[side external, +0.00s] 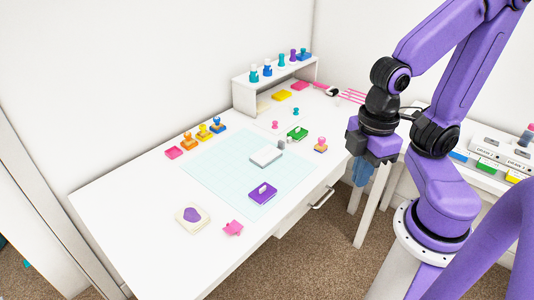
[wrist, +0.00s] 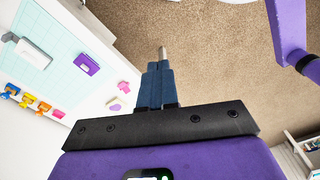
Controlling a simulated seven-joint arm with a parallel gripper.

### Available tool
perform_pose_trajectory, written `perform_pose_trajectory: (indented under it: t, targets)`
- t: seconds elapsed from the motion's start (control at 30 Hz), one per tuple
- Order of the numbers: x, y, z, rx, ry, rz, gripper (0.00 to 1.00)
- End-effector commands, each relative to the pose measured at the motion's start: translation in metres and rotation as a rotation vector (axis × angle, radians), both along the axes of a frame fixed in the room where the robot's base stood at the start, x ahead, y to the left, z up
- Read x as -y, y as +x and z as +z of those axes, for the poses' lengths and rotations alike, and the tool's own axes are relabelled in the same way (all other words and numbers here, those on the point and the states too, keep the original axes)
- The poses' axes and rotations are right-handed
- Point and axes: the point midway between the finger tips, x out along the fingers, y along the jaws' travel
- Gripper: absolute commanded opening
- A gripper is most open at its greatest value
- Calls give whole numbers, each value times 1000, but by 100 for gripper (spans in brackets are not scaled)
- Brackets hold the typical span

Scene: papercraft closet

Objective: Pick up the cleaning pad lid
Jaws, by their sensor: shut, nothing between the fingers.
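A flat white-and-grey rectangular case (side external: 266,156) lies on the pale cutting mat, with a small grey block (side external: 281,144) by its far edge. The case also shows at the upper left of the wrist view (wrist: 34,53). It may be the cleaning pad with its lid; no label is legible. My gripper (side external: 361,180) is off the table's right edge, well apart from the case. In the wrist view its blue fingers (wrist: 160,67) are together, pointing over the carpet, with nothing between them.
A purple case (side external: 263,192) lies on the mat (side external: 215,166). A cream pad with a purple shape (side external: 192,217) and a pink piece (side external: 233,228) are near the front. Stamps line the mat's left side; a small shelf (side external: 275,83) stands at the back.

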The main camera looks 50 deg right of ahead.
Motion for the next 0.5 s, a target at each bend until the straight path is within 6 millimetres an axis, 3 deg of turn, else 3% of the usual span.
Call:
perform_pose_trajectory:
  t: [0.07, 0.37, 0.4, 0.5]
  targets:
    - [0, 0, 0, 0, 0, 0, 0]
    - [0, 0, 0, 0, 0, 0, 94]
    - [0, 0, 0, 0, 0, 0, 99]
    - [0, 0, 0, 0, 0, 0, 99]
